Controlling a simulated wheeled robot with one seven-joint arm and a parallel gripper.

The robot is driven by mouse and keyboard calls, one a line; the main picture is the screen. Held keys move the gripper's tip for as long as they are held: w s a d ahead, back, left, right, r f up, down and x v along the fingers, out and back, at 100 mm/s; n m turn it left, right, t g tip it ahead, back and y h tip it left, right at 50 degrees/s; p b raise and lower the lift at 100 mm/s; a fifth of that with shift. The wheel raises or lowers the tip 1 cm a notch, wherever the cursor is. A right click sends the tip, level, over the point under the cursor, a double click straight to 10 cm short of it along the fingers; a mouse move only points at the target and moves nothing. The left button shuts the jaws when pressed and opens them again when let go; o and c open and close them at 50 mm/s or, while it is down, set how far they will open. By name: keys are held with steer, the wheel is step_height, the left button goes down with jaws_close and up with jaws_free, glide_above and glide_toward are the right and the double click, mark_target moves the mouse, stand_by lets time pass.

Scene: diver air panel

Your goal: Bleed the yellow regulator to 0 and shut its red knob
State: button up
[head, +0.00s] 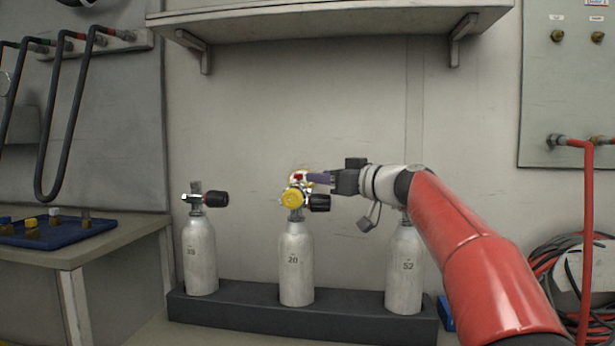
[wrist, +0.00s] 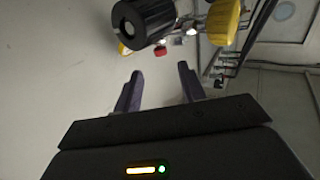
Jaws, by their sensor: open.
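The yellow regulator (head: 291,199) sits on top of the middle cylinder (head: 296,262), marked 20. A black knob (head: 319,203) sticks out to its right. A small red knob (head: 299,177) shows just above the yellow part. My gripper (head: 318,179) is at the upper right of the regulator, its fingers pointing left toward the red knob. In the wrist view my gripper (wrist: 158,88) is open, with nothing between the fingers. The red knob (wrist: 161,51) lies beyond the fingertips there, below the large black knob (wrist: 143,22) and the yellow regulator (wrist: 223,22). No gauge reading is legible.
Cylinders marked 19 (head: 199,255) and 52 (head: 404,268) stand either side in a dark rack (head: 345,324). A black knob tops the left one. A shelf (head: 330,22) overhangs above. A blue tray (head: 60,233) with fittings lies on the left bench.

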mark_target(303, 184)
steer(key=p+x, duration=0.2)
steer(key=x, duration=0.4)
steer(key=shift+w+a+f, duration=0.1)
steer(key=shift+w+a, duration=0.1)
steer(key=shift+a, duration=0.15)
